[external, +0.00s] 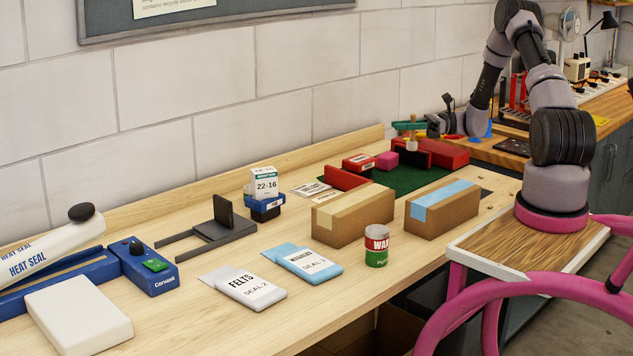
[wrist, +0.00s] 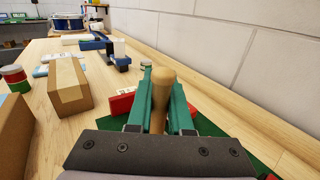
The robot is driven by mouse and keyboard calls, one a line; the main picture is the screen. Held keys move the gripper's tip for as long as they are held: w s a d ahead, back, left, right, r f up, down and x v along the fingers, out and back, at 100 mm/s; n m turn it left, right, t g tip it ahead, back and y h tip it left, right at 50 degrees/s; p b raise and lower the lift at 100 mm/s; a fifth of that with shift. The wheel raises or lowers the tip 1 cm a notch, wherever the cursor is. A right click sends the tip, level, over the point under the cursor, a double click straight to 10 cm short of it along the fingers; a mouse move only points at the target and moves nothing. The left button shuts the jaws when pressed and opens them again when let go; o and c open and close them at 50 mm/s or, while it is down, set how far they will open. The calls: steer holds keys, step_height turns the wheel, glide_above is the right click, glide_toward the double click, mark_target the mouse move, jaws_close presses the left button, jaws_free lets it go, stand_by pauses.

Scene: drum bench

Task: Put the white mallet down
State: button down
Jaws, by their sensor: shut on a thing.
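My gripper (external: 409,126) has green fingers and hangs over the back right of the bench, above the green mat. In the wrist view my gripper (wrist: 160,112) is shut on a wooden handle (wrist: 162,88) with a rounded tan end, which I take to be the mallet's. In the external view a small pale part of the mallet (external: 412,145) shows just below the fingers. The mallet's head is not clear in either view. The green mat (external: 408,181) lies under it with red pieces around. I cannot tell whether the mallet touches anything below.
Two cardboard boxes (external: 352,216) (external: 443,208) and a tin (external: 377,246) stand in front. The wall is close behind. Bare wood shows at the front left.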

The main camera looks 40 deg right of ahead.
step_height(320, 180, up, 5)
steer(key=w+a+n+g+y, duration=0.15)
steer(key=w+a, duration=0.25)
steer(key=a, duration=0.6)
steer(key=w+a+n+g, duration=0.15)
steer(key=w+a, duration=0.25)
steer(key=a, duration=0.6)
steer(key=s+a+n+g+y, duration=0.15)
steer(key=a+g, duration=0.25)
steer(key=a, duration=2.3)
steer(key=s+a+n+g, duration=0.1)
steer(key=s+a, duration=0.3)
steer(key=a, duration=0.6)
steer(key=s+a+n+g, duration=0.15)
steer(key=s+a, duration=0.35)
steer(key=a, duration=0.5)
steer(key=s+a+n+g, duration=0.2)
steer(key=s+a+g, duration=0.1)
steer(key=s+a, duration=1.55)
steer(key=shift+w+a+f, duration=0.15)
steer(key=shift+a+f, duration=0.05)
steer(key=shift+f, duration=2.3)
steer(key=shift+w+a+f, duration=0.1)
steer(key=shift+a+f, duration=0.05)
steer(key=shift+f, duration=2.4)
steer(key=shift+w+a+f, duration=0.15)
steer(key=shift+a+f, duration=0.05)
steer(key=shift+f, duration=2.3)
